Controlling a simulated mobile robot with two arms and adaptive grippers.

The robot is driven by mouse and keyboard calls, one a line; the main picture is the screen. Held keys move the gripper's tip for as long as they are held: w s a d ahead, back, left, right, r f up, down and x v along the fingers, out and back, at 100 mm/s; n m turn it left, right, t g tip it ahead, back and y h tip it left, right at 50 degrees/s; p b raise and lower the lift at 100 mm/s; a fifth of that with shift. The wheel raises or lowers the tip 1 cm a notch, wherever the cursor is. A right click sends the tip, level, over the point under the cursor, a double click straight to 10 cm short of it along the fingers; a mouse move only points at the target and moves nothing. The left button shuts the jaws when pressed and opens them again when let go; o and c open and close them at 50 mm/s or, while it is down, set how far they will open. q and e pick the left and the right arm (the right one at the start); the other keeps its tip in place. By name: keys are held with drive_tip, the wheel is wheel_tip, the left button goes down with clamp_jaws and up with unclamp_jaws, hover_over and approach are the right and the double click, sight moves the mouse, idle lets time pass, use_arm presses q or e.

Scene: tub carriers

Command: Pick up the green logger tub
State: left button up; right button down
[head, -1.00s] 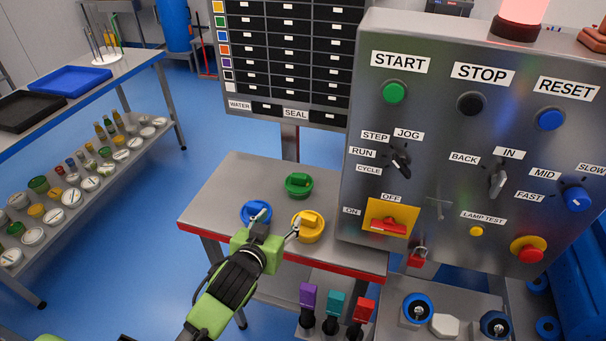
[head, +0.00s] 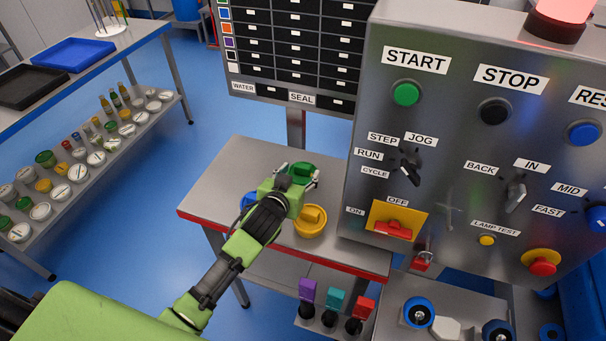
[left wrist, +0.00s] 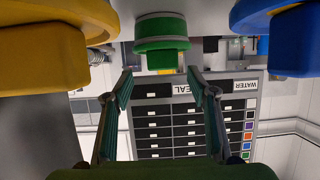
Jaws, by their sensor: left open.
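The green logger tub (head: 303,171) stands at the back of the small steel table (head: 240,163), between the blue and yellow tubs and behind them. My left gripper (head: 298,179) is at the green tub in the head view and partly covers it. In the left wrist view the green tub (left wrist: 161,45) is at the top middle, just beyond the open fingers of my left gripper (left wrist: 158,82). The fingers are spread, with nothing between their tips that I can make out. Whether a finger touches the tub I cannot tell. My right gripper is not in view.
The yellow tub (head: 310,222) stands close to the right of my left gripper. The blue tub (head: 248,200) is mostly hidden behind it. The control panel (head: 452,140) rises right of the table. A drawer rack (head: 290,50) stands behind.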

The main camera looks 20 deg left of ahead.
sight(302, 167)
use_arm(q)
drive_tip(key=shift+w, duration=0.25)
drive_tip(key=shift+w+a+f+p, duration=0.1)
drive_tip(key=shift+w+p, duration=0.25)
drive_tip(key=shift+p, duration=0.05)
drive_tip(key=p+x, duration=0.1)
drive_tip(key=x, duration=0.2)
drive_tip(key=shift+a, duration=0.1)
drive_tip(key=shift+w+f, duration=0.35)
drive_tip(key=shift+w, duration=0.15)
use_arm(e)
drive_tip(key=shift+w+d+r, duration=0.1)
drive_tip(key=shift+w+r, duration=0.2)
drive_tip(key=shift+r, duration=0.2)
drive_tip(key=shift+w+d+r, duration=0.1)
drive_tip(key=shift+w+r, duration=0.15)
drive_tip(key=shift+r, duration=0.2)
use_arm(q)
drive_tip(key=c, duration=1.4)
